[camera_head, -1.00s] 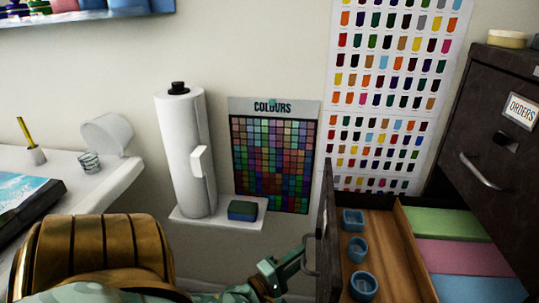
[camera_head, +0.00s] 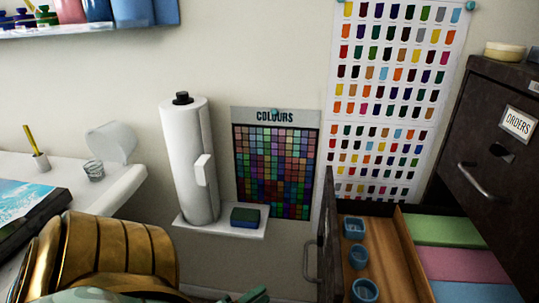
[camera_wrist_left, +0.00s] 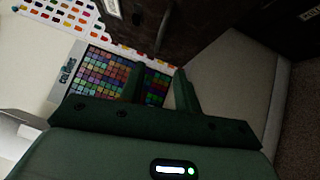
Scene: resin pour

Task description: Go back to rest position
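My left gripper (camera_head: 258,294) shows only as a green tip at the bottom edge of the head view, to the left of the drawer handle (camera_head: 310,260) and apart from it. In the left wrist view its two dark green fingers (camera_wrist_left: 160,88) stand apart with nothing between them, so it is open. My gold and green left arm fills the lower left of the head view. My right gripper is in neither view.
An open drawer (camera_head: 322,225) juts from the dark cabinet (camera_head: 507,180), holding several blue cups (camera_head: 358,255) and coloured sheets (camera_head: 455,230). A small shelf (camera_head: 200,232) carries a paper roll (camera_head: 190,160) and a sponge (camera_head: 245,217). A white desk (camera_head: 110,185) stands left.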

